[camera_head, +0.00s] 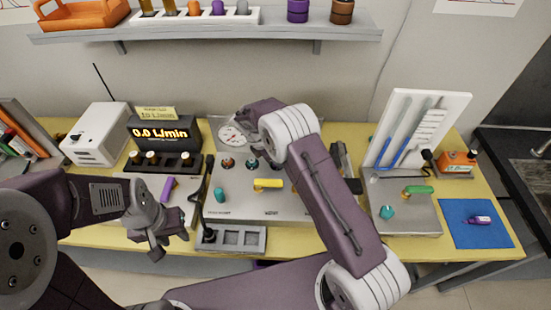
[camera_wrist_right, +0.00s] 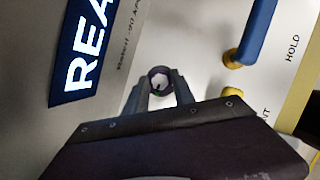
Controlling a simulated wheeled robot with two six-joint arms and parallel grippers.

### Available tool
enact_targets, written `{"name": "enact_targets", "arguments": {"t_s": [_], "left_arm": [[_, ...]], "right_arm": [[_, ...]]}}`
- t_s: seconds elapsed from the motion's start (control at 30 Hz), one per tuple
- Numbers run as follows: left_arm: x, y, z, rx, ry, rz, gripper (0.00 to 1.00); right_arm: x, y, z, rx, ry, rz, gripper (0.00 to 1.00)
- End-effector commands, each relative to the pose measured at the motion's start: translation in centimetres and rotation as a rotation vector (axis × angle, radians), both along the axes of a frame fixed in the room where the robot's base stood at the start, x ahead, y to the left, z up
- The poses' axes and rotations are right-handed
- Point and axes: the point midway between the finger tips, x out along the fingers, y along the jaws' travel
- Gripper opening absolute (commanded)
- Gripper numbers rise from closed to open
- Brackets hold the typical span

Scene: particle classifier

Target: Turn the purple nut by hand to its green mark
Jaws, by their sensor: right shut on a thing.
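The purple nut (camera_wrist_right: 152,75) shows in the right wrist view as a small dark purple ring around a pale centre with a dark mark. The two fingers of my right gripper (camera_wrist_right: 159,90) are shut on it from either side. I cannot make out the green mark clearly. In the head view my right arm covers the middle of the panel, and the nut cannot be made out there. My left gripper (camera_head: 166,241) hangs empty over the bench's front left, its fingers apart.
A lit screen (camera_wrist_right: 90,45) and a blue handle (camera_wrist_right: 259,28) are near the nut. In the head view a grey panel (camera_head: 235,202) carries a gauge (camera_head: 232,135) and a yellow handle (camera_head: 268,184). A white rack (camera_head: 450,105) and blue mat (camera_head: 460,238) stand at the right.

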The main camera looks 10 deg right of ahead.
Motion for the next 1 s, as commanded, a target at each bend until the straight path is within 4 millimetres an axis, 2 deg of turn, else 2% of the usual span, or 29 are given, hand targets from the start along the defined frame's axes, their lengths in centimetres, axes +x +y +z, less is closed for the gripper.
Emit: {"name": "enact_targets", "arguments": {"t_s": [0.1,0.13,0.2,0.57,0.9,1.0], "left_arm": [[0.0,0.0,0.0,0.0,0.0,0.0,0.36],[0.0,0.0,0.0,0.0,0.0,0.0,0.36],[0.0,0.0,0.0,0.0,0.0,0.0,0.36],[0.0,0.0,-0.1,0.0,0.0,0.0,0.36],[0.0,0.0,-0.4,0.0,0.0,0.0,0.36],[0.0,0.0,-0.4,0.0,0.0,0.0,0.36]], "right_arm": [[0.2,0.0,0.2,0.0,-0.006,0.002,0.0],[0.2,0.0,0.2,0.0,-0.006,0.002,0.33],[0.2,0.0,0.2,0.0,-0.006,0.002,0.52],[0.1,0.2,0.6,0.0,-0.003,0.002,0.52],[-0.5,2.8,7.0,0.0,-0.006,0.004,0.52],[-0.7,3.2,8.1,0.0,-0.004,0.003,0.52]]}}
